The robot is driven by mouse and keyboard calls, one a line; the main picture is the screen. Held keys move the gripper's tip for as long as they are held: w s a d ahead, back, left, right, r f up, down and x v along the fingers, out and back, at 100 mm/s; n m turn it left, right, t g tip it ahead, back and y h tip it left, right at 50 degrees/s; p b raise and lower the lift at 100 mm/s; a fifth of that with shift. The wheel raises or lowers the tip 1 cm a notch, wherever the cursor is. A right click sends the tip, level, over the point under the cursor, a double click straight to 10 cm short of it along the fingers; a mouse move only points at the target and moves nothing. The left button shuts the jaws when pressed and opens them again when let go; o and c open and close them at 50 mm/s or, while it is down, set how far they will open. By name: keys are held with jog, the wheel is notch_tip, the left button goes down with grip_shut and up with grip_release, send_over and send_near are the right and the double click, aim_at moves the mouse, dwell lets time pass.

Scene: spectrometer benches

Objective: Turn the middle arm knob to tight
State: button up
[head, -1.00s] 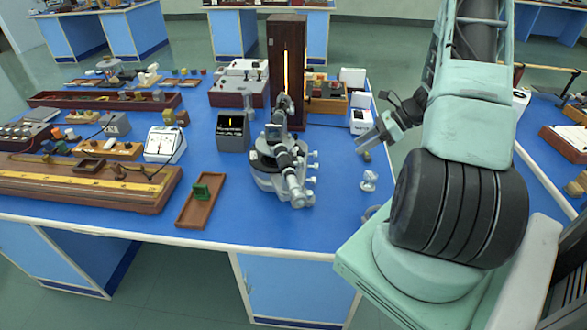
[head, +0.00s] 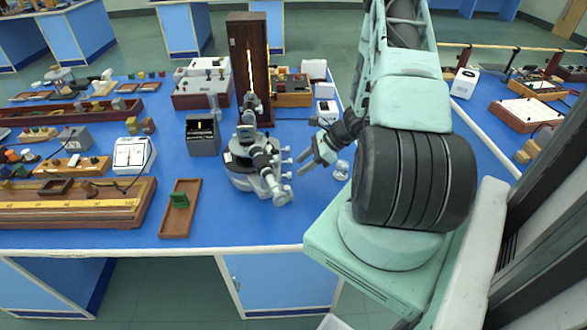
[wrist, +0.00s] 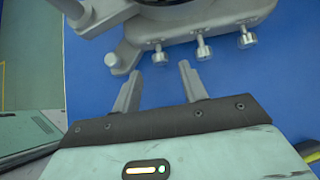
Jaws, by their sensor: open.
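The grey spectrometer (head: 238,175) stands on the blue bench, with a row of three small metal knobs on its right side. The middle knob (head: 285,161) of that row also shows in the wrist view (wrist: 203,50), between a left knob (wrist: 160,57) and a right knob (wrist: 246,40). My gripper (head: 306,163) is just right of the knobs, open and empty. In the wrist view the two fingers of my gripper (wrist: 160,72) point at the row. The left knob lies ahead of the gap; the middle knob is slightly right of the right fingertip. No contact shows.
A small clear glass piece (head: 341,170) stands right of my gripper. A tall dark wooden stand (head: 240,60) rises behind the spectrometer. A brown tray with a green block (head: 179,200) lies to the left. The bench's front strip is clear.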

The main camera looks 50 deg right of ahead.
aim_at(289, 175)
jog(key=shift+p+x, duration=0.35)
jog(key=shift+x, duration=2)
grip_shut()
jog(key=shift+w+d+g+y+p, duration=0.15)
jog(key=shift+g+y+p, duration=0.15)
jog(key=shift+y+p, duration=0.1)
jog(key=shift+d+m+g+y, duration=0.1)
jog(key=shift+m+g+y, duration=0.4)
jog(key=shift+m, duration=0.1)
